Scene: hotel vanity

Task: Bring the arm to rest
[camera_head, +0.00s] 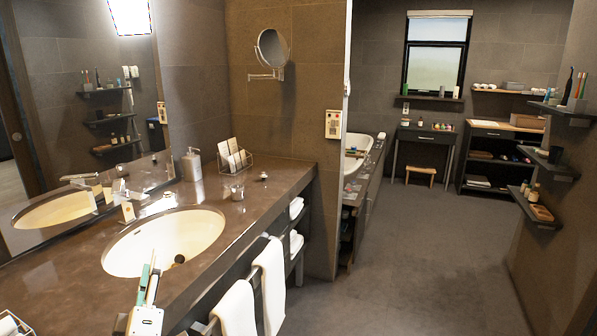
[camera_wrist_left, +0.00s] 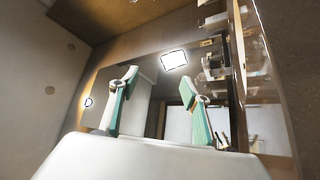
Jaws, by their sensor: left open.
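My left gripper (camera_head: 151,275) is at the bottom left of the head view, over the front edge of the vanity counter, in front of the sink. Its white and green fingers point up and look empty. In the left wrist view the two fingers (camera_wrist_left: 159,82) stand apart, with nothing between them but the mirror (camera_wrist_left: 158,108) behind. My right gripper is in neither view.
The grey floor (camera_head: 430,260) to the right is clear.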

